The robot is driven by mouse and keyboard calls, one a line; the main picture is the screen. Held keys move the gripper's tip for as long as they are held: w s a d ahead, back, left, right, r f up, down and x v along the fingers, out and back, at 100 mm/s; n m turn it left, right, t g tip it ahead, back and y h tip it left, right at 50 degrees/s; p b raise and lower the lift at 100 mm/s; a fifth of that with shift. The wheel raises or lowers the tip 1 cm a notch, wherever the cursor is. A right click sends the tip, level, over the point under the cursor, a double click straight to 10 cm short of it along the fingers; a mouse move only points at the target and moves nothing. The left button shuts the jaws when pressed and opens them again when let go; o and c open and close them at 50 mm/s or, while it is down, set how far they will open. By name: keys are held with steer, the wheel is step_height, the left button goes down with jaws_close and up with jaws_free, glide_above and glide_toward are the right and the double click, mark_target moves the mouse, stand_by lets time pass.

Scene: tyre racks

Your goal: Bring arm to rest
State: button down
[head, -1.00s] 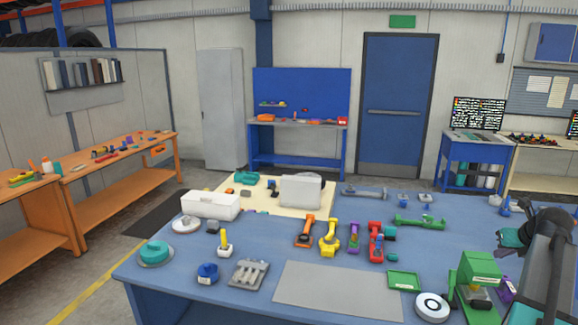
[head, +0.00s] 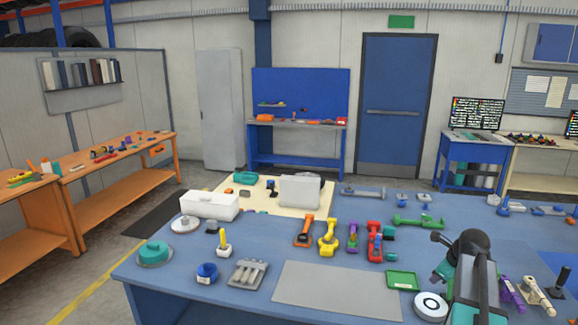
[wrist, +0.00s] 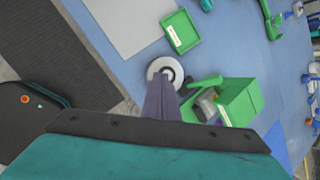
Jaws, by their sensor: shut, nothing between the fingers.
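My arm (head: 470,275) stands at the lower right of the head view, folded over the front right part of the blue workbench (head: 245,255). In the wrist view my gripper (wrist: 162,100) points down over the bench's front edge, its two fingers together and nothing between them. A white disc (wrist: 165,72) lies just beyond the fingertips in the picture; I cannot tell the height gap. In the head view the fingertips are not clearly seen.
A grey mat (head: 338,288) lies left of my arm. Several coloured tools, including a yellow one (head: 328,237), stand behind it. Dark floor matting (wrist: 60,50) lies in front of the bench.

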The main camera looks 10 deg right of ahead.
steer(key=w+a+f+n+g+y, duration=0.1)
steer(key=a+f+n, duration=0.3)
steer(key=a, duration=0.3)
steer(key=a+f+n+g, duration=0.1)
steer(key=a+f+n, duration=0.35)
steer(key=a, duration=0.25)
steer(key=s+a+f+n+g, duration=0.1)
steer(key=s+a+f+n, duration=0.3)
steer(key=a+f+n, duration=0.4)
steer(key=s+a+f+n+g, duration=0.1)
steer(key=s+a+f+n, duration=0.25)
steer(key=a+n, duration=0.45)
steer(key=s+a+f+n+g, duration=0.1)
steer(key=s+a+f+n, duration=0.4)
steer(key=a, duration=0.6)
steer(key=s+f+g+b, duration=0.3)
steer(key=s+f+b, duration=0.4)
steer(key=s+f, duration=0.5)
steer(key=s+f+g+b, duration=0.3)
steer(key=s+f+b, duration=0.3)
steer(key=s+f, duration=0.7)
step_height(320, 180, down, 8)
steer(key=shift+s+a+r+n+b, duration=0.15)
steer(key=shift+s+a+n+b, duration=0.05)
steer(key=shift+n+b, duration=0.2)
steer(key=shift+d, duration=0.1)
